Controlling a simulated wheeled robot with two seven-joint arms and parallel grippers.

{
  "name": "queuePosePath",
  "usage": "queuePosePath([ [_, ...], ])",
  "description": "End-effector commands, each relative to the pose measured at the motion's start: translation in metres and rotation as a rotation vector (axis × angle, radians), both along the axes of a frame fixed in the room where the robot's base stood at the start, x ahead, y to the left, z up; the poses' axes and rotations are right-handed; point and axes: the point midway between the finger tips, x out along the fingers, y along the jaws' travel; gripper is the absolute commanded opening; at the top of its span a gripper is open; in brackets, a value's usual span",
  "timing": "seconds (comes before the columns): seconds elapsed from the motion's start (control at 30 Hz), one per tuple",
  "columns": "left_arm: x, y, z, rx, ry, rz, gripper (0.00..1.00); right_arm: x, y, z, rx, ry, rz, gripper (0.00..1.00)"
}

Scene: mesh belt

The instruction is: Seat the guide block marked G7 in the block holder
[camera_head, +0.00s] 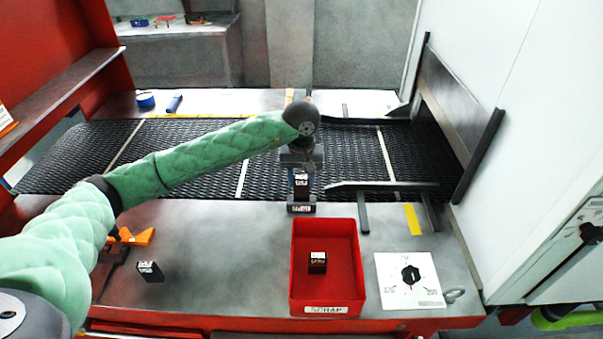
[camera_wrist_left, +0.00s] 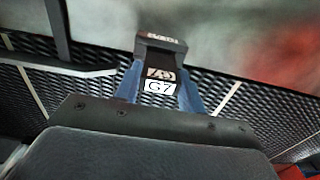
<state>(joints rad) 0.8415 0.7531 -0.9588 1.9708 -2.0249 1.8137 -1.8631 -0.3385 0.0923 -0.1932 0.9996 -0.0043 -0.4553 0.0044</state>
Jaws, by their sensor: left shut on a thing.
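The guide block marked G7 (camera_wrist_left: 159,86) is dark with white labels. It sits between the blue fingers of my left gripper (camera_wrist_left: 160,95), which is shut on it. In the head view the gripper (camera_head: 301,182) holds the block (camera_head: 301,176) at the belt's near edge. A dark holder with a small label (camera_head: 301,208) stands just in front of the block, at the table's back edge. It also shows in the wrist view (camera_wrist_left: 160,42), right beyond the block. I cannot tell whether block and holder touch. My right gripper is not in view.
A red SCRAP bin (camera_head: 301,287) holds a dark block (camera_head: 317,262). Another dark block (camera_head: 150,271) lies on the table at left, near an orange clamp (camera_head: 133,237). A dark guide rail (camera_head: 380,187) is right of the holder. A white dial plate (camera_head: 409,281) lies at right.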

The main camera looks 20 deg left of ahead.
Motion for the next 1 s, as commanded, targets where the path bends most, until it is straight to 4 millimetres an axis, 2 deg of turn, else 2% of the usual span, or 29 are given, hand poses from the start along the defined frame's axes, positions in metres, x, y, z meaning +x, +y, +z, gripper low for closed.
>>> queuePosePath([
  [0.57, 0.0003, 0.0001, -0.0033, 0.0, -0.001, 0.0, 0.12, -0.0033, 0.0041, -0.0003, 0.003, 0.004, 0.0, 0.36],
  [1.0, 0.0004, 0.0001, -0.0042, 0.001, -0.002, 0.0, 0.12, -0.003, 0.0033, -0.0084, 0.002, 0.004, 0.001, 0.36],
])
